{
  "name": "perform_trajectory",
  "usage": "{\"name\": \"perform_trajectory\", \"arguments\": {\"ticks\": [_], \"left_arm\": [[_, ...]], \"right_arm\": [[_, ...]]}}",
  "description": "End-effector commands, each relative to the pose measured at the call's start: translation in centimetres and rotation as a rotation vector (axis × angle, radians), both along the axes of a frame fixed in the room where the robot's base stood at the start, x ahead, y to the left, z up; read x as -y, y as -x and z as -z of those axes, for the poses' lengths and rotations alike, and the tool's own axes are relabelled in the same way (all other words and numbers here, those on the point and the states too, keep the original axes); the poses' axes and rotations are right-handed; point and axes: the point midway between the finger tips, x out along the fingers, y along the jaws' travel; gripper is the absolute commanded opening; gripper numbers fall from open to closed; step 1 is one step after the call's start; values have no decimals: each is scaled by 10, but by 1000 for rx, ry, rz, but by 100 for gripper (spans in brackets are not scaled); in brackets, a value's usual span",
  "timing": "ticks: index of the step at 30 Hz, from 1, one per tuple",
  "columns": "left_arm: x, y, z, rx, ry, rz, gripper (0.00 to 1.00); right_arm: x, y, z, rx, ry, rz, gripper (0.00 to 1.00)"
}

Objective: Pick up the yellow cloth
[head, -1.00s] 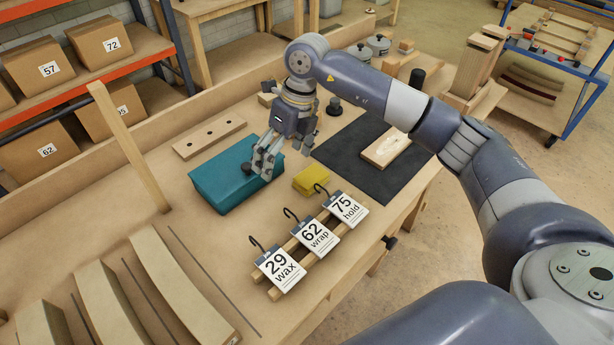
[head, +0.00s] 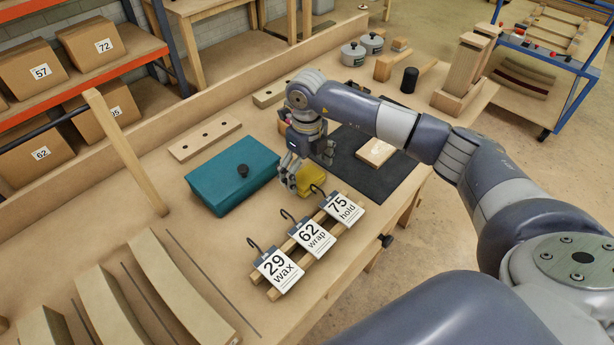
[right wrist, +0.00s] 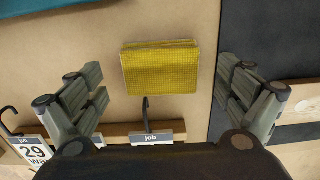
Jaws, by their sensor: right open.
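The yellow cloth (head: 313,182) lies folded on the bench, between the teal box and the dark mat. In the right wrist view the cloth (right wrist: 160,68) lies flat, a little beyond the fingertips and between their lines. My right gripper (head: 290,188) is at the cloth's left side in the head view and hides part of it. In the right wrist view its fingers (right wrist: 160,80) are spread wide, with nothing between them touching. My left gripper is in neither view.
A teal box (head: 228,180) with a black knob stands left of the cloth. A rack with tags 29, 62 and 75 (head: 308,240) lies close in front of it. A dark mat (head: 345,150) bears a pale wooden block (head: 376,152). Curved wooden pieces (head: 165,280) lie at the near left.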

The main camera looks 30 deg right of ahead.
Motion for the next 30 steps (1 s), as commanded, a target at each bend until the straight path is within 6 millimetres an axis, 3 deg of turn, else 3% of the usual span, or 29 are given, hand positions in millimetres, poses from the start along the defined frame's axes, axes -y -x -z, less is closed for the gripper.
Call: {"name": "perform_trajectory", "arguments": {"ticks": [3, 10, 16, 30], "left_arm": [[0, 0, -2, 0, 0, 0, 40], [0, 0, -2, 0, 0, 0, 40], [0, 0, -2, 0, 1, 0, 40], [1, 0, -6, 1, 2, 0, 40]], "right_arm": [[0, 0, 10, 0, 0, 0, 95], [0, 0, 12, 1, 0, -1, 95], [0, 0, 12, 1, 0, 0, 52], [2, 0, 6, 1, 0, 1, 51]]}}
